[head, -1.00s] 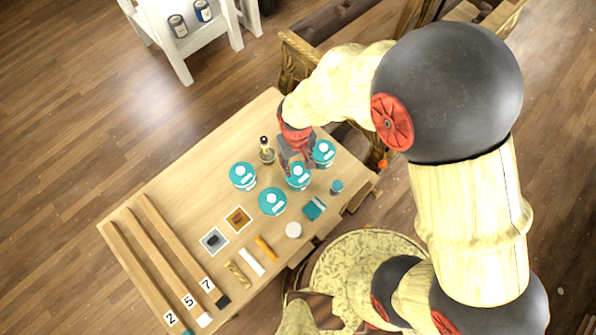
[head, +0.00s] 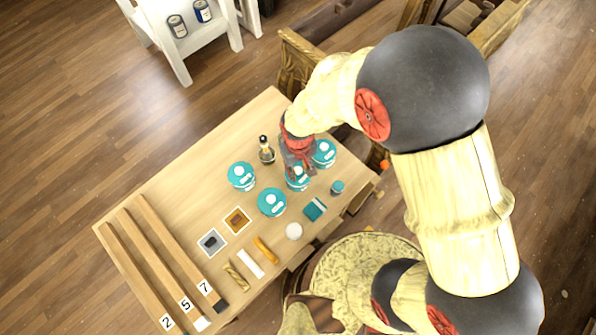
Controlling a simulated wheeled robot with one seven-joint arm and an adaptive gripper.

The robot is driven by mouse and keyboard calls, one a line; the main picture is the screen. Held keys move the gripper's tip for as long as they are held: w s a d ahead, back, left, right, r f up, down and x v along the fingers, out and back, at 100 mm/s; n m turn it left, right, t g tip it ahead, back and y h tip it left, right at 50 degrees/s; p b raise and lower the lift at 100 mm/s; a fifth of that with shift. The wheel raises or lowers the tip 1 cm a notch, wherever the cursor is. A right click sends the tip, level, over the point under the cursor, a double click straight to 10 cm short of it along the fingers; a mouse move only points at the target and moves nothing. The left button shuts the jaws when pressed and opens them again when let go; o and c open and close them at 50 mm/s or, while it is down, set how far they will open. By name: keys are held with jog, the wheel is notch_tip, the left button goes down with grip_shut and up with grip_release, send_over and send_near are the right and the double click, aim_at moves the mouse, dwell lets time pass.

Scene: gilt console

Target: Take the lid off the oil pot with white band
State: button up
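Several pots with teal lids and white knobs stand on the table: one at the left (head: 241,176), one at the front (head: 272,202), one at the right (head: 323,153) and one under my gripper (head: 297,183). The bands on their sides are too small to make out, so I cannot tell which has the white band. My gripper (head: 299,171) points down over the lid of the middle pot and partly hides it. I cannot tell whether its fingers touch the lid or how far apart they are.
The far left tabletop is clear.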

jog(key=c, duration=0.6)
grip_shut()
